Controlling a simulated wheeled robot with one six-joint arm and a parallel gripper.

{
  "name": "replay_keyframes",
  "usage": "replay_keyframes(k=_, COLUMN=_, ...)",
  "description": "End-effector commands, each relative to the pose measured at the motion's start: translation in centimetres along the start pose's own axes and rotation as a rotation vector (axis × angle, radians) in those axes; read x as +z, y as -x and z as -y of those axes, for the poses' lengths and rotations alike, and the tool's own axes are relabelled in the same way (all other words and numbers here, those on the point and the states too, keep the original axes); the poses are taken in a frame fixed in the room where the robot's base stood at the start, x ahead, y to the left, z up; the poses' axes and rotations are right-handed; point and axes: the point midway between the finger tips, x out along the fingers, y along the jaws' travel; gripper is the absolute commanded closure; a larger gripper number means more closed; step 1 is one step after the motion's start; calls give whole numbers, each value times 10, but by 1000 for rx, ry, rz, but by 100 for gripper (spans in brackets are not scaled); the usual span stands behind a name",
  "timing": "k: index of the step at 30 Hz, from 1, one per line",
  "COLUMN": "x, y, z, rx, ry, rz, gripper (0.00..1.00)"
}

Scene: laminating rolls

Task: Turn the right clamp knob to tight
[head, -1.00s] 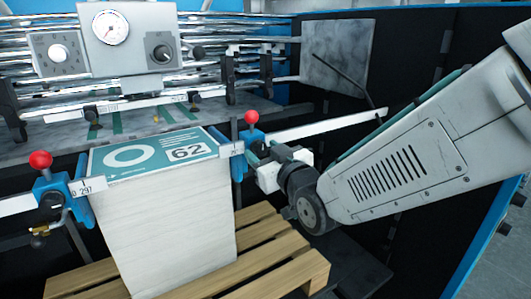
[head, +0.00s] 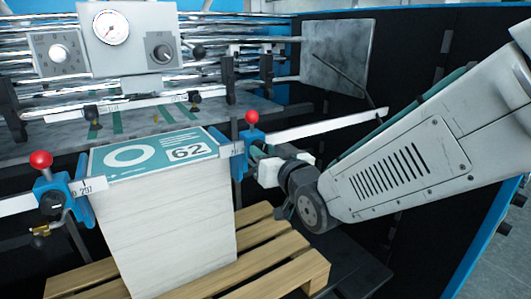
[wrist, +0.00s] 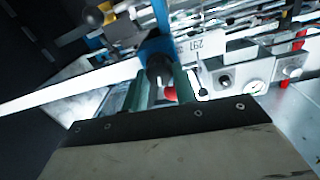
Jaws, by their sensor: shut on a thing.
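The right clamp (head: 244,137) is a blue block with a red ball on top, at the right edge of the paper stack on a white ruler bar. My gripper (head: 259,152) reaches it from the right and hides most of its knob in the head view. In the wrist view the dark clamp knob (wrist: 157,68) sits between the two green fingers of my gripper (wrist: 160,85), which are shut on it. The clamp's blue body (wrist: 155,45) is just beyond, and part of a red ball (wrist: 170,94) shows between the fingers. The knob's marking is not readable.
A tall white paper stack (head: 165,225) with a teal "62" sheet stands on a wooden pallet (head: 290,265). A similar left clamp (head: 48,185) is at its left edge. The white ruler bar (head: 330,127) extends right past my gripper. A gauge panel (head: 130,40) is behind.

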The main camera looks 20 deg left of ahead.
Motion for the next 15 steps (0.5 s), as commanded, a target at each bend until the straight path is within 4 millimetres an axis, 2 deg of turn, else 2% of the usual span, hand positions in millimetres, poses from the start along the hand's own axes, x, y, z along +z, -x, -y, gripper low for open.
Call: replay_keyframes(k=15, x=-2, y=0, z=-2, rx=-4, ry=-487, rz=27, gripper=95)
